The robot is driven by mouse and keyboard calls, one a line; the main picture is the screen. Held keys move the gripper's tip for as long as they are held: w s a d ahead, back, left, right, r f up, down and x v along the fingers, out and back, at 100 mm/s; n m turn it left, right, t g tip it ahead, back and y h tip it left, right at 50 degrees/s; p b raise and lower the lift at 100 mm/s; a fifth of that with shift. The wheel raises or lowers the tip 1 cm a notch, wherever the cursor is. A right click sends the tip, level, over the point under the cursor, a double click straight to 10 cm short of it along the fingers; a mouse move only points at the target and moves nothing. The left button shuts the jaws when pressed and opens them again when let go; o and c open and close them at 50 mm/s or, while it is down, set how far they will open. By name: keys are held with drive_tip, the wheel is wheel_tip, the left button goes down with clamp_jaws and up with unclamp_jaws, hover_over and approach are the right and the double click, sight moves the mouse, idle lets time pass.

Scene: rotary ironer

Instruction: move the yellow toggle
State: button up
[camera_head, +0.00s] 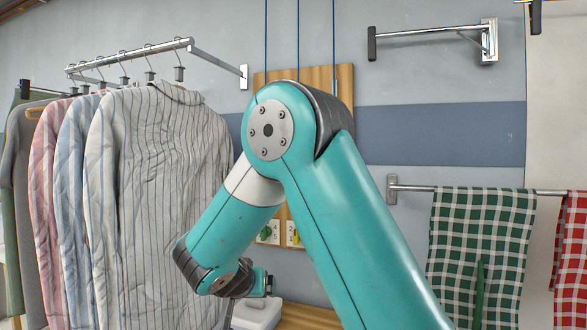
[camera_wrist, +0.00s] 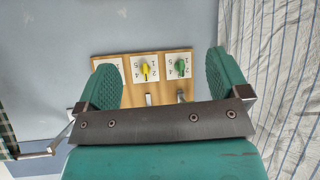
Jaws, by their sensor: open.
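The yellow toggle (camera_wrist: 146,70) sits on a white numbered plate on a wooden board (camera_wrist: 113,55) in the wrist view, left of a green toggle (camera_wrist: 181,67). In the head view, a bit of the yellow toggle (camera_head: 295,235) shows beside my arm. My gripper (camera_wrist: 161,60) is open and empty. Its two green finger pads stand wide apart, with both toggles seen between them and beyond. The gap to the board cannot be judged exactly. In the head view my gripper (camera_head: 262,283) is small and partly hidden by my wrist, below the toggle plates.
Striped shirts (camera_head: 160,200) hang from a rail (camera_head: 130,55) at left, close to my wrist. A checked green cloth (camera_head: 480,250) hangs on a bar at right. Metal hooks (camera_wrist: 181,96) stick out below the toggles in the wrist view.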

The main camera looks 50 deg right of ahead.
drive_tip(key=w+d+r+m+h+p, duration=0.2)
drive_tip(key=d+r+h+p, duration=0.3)
drive_tip(key=r, duration=0.5)
drive_tip(key=w+d+r+m+h+p, duration=0.1)
drive_tip(key=d+r+h+p, duration=0.25)
drive_tip(key=r+p, duration=0.55)
drive_tip(key=shift+t+y, duration=0.4)
drive_tip(key=shift+y, duration=0.05)
drive_tip(key=p+x, duration=0.2)
drive_tip(key=x, duration=0.3)
drive_tip(key=r+p+x, duration=0.1)
drive_tip(key=p+x, duration=0.1)
drive_tip(key=x, duration=0.4)
drive_tip(key=p+x, duration=0.3)
drive_tip(key=x, duration=0.3)
drive_tip(key=shift+r, duration=0.15)
drive_tip(key=shift+w+d, duration=0.1)
drive_tip(key=shift+d, duration=0.25)
drive_tip(key=shift+c, duration=0.2)
drive_tip(key=c, duration=1.2)
wheel_tip(320, 180, down, 5)
drive_tip(key=b, duration=0.6)
drive_tip(key=shift+c, duration=0.2)
drive_tip(key=shift+f, duration=0.2)
